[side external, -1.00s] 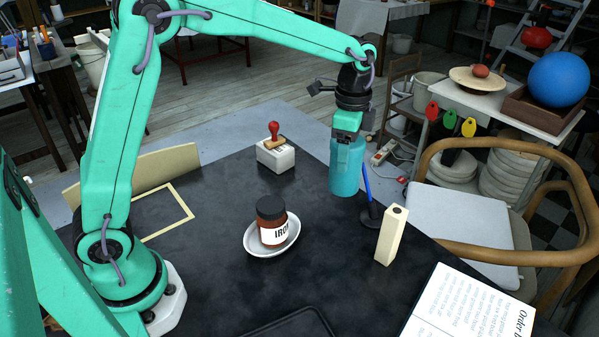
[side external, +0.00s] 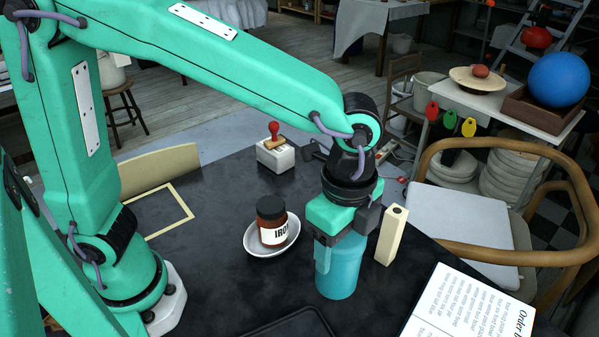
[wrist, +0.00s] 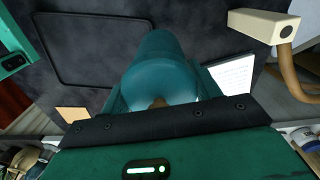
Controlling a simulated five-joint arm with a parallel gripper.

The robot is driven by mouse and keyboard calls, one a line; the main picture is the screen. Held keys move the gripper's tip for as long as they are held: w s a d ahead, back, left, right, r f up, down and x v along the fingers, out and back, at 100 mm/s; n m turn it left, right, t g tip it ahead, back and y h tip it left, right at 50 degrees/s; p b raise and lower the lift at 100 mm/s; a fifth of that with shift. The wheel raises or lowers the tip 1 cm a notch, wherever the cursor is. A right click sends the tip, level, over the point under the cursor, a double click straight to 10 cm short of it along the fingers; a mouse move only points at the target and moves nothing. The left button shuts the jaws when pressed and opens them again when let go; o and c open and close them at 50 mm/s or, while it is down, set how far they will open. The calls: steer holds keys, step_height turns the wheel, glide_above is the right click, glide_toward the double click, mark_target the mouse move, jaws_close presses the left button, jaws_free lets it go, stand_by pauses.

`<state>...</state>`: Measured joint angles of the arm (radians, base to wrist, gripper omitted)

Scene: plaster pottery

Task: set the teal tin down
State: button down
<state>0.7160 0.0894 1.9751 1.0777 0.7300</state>
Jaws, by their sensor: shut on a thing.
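The teal tin (side external: 338,272) is upright in my gripper (side external: 340,238), over the front middle of the dark table, left of and nearer than the cream block. My gripper is shut on its upper part and points down. The wrist view also shows the tin (wrist: 158,62) between the fingers. Whether its base touches the table or hangs just above it, I cannot tell.
A jar marked IRON (side external: 271,222) stands on a white dish (side external: 254,240) left of the tin. The cream block (side external: 391,235) stands close on the right. A dark tray (side external: 290,325) and an open order book (side external: 470,305) lie nearer.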

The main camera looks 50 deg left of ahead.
steer(key=s+d, duration=0.1)
steer(key=s, duration=0.3)
steer(key=w+a+f, duration=0.5)
steer(key=w+f, duration=0.2)
steer(key=w, duration=0.3)
steer(key=shift+w+a+m, duration=0.15)
steer(key=shift+w+m, duration=0.1)
steer(key=shift+m, duration=0.15)
steer(key=shift+f, duration=0.2)
steer(key=shift+f, duration=1.95)
steer(key=shift+f, duration=0.1)
steer(key=shift+c, duration=1.8)
jaws_free()
